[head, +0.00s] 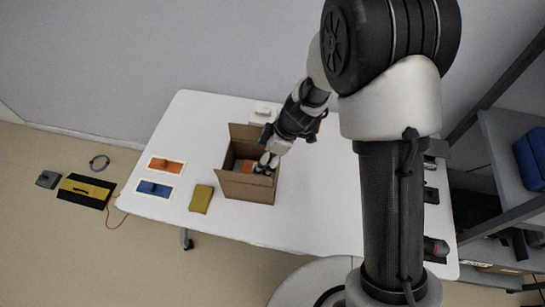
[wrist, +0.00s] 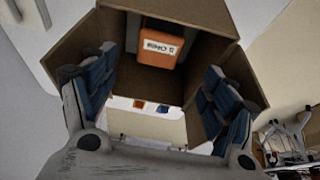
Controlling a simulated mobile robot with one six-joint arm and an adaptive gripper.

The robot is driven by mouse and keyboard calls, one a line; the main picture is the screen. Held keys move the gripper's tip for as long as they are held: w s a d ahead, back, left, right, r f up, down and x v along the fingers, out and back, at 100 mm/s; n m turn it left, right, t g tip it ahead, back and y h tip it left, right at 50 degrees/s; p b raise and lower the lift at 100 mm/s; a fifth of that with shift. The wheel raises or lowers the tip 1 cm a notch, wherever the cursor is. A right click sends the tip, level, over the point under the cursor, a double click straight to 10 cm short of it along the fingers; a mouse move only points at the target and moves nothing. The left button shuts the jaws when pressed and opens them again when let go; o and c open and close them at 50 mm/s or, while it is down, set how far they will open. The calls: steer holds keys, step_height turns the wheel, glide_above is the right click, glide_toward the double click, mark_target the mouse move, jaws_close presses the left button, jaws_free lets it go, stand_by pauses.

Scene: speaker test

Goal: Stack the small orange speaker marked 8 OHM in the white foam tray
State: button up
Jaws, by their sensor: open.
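An orange speaker (wrist: 160,45) with a white label lies inside the cardboard box (wrist: 65,50); the label's lettering looks upside down and may read 8 OHM. In the head view, orange (head: 243,165) shows inside the box, partly hidden by my gripper (head: 267,162). My gripper (wrist: 160,62) is open at the box mouth, its blue-padded fingers apart on both sides below the speaker in the wrist view, holding nothing. Two white-bordered flat trays, one orange inside (head: 166,166) and one blue inside (head: 154,188), lie left of the box; I cannot tell whether either is the foam tray.
The box walls (head: 247,188) and raised flap (head: 243,132) surround my gripper closely. A yellow block (head: 201,198) lies left of the box and a white item (head: 263,112) behind it. The white table (head: 280,225) is clear in front of the box. Shelves (head: 505,190) stand at right.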

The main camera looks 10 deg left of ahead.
steer(key=s+d+r+m+t, duration=0.1)
steer(key=s+d+r+m, duration=0.25)
steer(key=r, duration=0.65)
steer(key=s+d+r+m+t, duration=0.1)
steer(key=s+d+r+m, duration=0.15)
steer(key=d+r, duration=0.45)
steer(key=s+d+r+m+t+h, duration=0.2)
steer(key=s+d+r+m+h, duration=0.2)
steer(key=s+d+r+m, duration=0.6)
steer(key=s+d+m, duration=0.1)
steer(key=s+d, duration=0.1)
steer(key=s, duration=0.2)
steer(key=shift+r+m+h, duration=0.3)
steer(key=shift+r, duration=0.05)
